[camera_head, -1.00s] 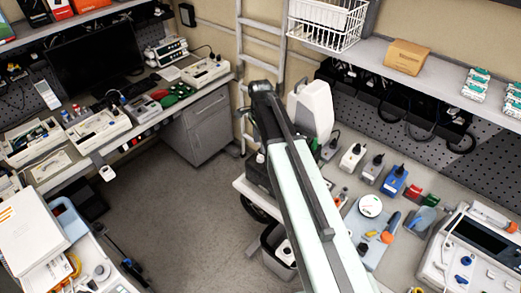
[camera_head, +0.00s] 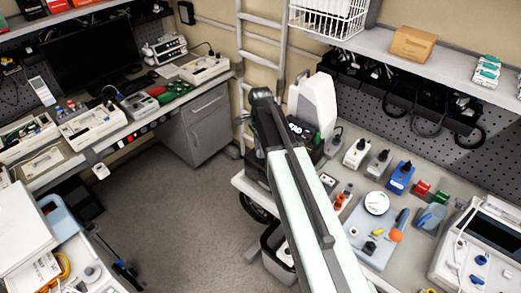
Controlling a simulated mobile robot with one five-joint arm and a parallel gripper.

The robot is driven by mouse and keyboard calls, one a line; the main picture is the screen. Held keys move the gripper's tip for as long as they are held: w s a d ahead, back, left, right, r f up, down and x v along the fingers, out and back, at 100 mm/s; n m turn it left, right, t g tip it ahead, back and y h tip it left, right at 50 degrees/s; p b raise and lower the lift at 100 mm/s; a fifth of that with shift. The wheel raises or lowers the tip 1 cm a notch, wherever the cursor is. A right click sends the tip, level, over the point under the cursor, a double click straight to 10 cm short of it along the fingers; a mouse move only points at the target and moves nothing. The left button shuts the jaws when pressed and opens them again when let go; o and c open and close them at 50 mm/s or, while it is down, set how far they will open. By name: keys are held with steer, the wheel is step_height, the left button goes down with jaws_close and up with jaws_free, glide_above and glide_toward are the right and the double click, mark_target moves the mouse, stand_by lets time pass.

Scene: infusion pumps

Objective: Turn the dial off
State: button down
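I cannot tell which control is the dial. A round white dial-like gauge (camera_head: 377,203) sits on a pale blue panel (camera_head: 371,231) on the right bench. On that panel are also a small black knob (camera_head: 369,248), an orange knob (camera_head: 396,235) and a blue handle. A white device (camera_head: 480,245) at the right edge has blue knobs (camera_head: 481,260). The settings of these controls are too small to read. My arm rises from the bottom centre to the middle, left of the panel.
Plug-like blocks (camera_head: 356,153) stand in a row behind the panel. A bin (camera_head: 272,258) stands under the right bench's left end. A white-topped unit (camera_head: 25,225) is at lower left. Grey floor (camera_head: 180,220) is clear between the benches. A shelf (camera_head: 440,68) overhangs the right bench.

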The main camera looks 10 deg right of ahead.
stand_by(0.3)
steer(key=n, duration=0.6)
steer(key=shift+s+n, duration=0.1)
steer(key=shift+n, duration=0.3)
steer(key=n, duration=1.3)
steer(key=shift+n, duration=0.3)
steer(key=n, duration=0.6)
steer(key=shift+n, duration=0.4)
